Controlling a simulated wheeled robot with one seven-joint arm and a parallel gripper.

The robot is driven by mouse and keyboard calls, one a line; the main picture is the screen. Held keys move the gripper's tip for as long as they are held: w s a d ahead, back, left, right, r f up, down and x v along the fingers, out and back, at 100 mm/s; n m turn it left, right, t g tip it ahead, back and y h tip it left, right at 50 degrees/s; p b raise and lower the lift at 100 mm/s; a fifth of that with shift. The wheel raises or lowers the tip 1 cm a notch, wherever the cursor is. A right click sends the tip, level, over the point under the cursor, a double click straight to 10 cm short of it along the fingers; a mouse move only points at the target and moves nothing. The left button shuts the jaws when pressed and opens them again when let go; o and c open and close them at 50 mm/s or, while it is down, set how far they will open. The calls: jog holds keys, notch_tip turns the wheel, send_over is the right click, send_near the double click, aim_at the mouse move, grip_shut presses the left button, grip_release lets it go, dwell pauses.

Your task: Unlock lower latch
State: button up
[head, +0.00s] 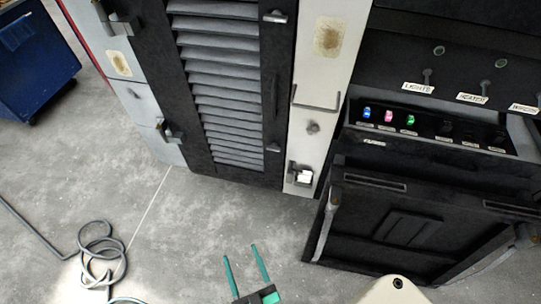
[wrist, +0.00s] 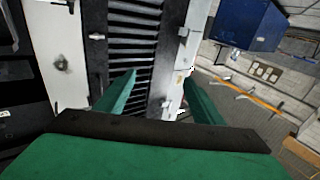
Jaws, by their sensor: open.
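A dark louvered door (head: 222,85) stands upright left of a pale post (head: 322,75). On its right edge are a small upper latch (head: 276,16) and a small lower latch (head: 272,148). A metal fitting with a white piece (head: 302,175) sits low on the post; I cannot tell whether it belongs to the lower latch. The louvered door also shows in the wrist view (wrist: 131,30). My gripper (head: 240,251), with green fingers, is open and empty, in front of and below the door in the head view, apart from it. Its fingers also show in the wrist view (wrist: 162,76).
A black console (head: 440,140) with coloured switches and a dark panel (head: 410,225) below it stand at the right. A grey cable (head: 100,245) lies on the floor at left. A blue bin (head: 35,60) is at the upper left. The floor before the door is clear.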

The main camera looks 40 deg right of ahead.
jog(key=w+d+f+m+h, duration=0.3)
jog(key=w+d+f+h, duration=0.15)
jog(key=w+d, duration=0.5)
jog(key=m+g+h, duration=0.3)
jog(key=m+h, duration=0.1)
jog(key=h, duration=0.4)
send_near(274, 148)
jog(key=x, duration=0.7)
jog(key=shift+w+f+g, duration=0.15)
jog(key=shift+f+g, duration=0.1)
jog(key=shift+g, duration=0.15)
jog(key=shift+m, duration=0.3)
jog(key=c, duration=1)
